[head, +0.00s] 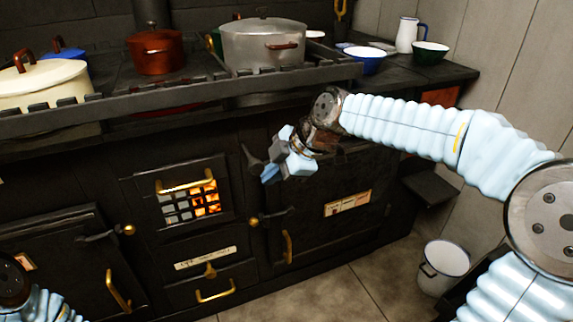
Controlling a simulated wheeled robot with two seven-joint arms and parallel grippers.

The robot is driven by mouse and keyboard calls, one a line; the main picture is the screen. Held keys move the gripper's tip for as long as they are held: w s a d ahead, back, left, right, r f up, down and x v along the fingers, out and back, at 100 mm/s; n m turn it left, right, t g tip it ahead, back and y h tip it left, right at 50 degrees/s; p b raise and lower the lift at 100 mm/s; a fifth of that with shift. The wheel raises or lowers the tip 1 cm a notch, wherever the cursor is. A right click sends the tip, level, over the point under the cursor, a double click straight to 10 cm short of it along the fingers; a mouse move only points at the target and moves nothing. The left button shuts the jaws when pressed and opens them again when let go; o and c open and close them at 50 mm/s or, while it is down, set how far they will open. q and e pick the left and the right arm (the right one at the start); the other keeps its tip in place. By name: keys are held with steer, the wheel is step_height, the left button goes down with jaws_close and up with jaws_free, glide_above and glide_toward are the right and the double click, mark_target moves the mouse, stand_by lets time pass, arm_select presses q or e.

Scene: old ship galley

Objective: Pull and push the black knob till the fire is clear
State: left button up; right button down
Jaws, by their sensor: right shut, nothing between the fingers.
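The black knob (252,161) sticks out from the dark stove front, right of the fire window. My right gripper (268,175) is beside its right side, with shut, empty fingers. Whether the fingertips touch the knob cannot be told. The fire (207,198) glows orange behind the barred window, brightest at its right side, while the left panes look grey. Part of my left arm shows at the bottom left corner; its gripper is outside the view.
The stove top holds a cream pot (45,85), a red-brown pot (156,55) and a large grey pot (263,45) behind a raised rail. Brass handles (215,291) and latches project from the stove doors. A white bucket (443,265) stands on the floor at right.

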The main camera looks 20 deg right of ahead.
steer(key=shift+w+a+r, duration=0.1)
steer(key=shift+w+a, duration=0.05)
steer(key=shift+w, duration=1.25)
steer(key=shift+w, duration=0.1)
steer(key=w+p, duration=0.1)
steer(key=w, duration=0.6)
steer(key=shift+p, duration=0.35)
steer(key=shift+w+r, duration=0.1)
steer(key=shift+a, duration=0.1)
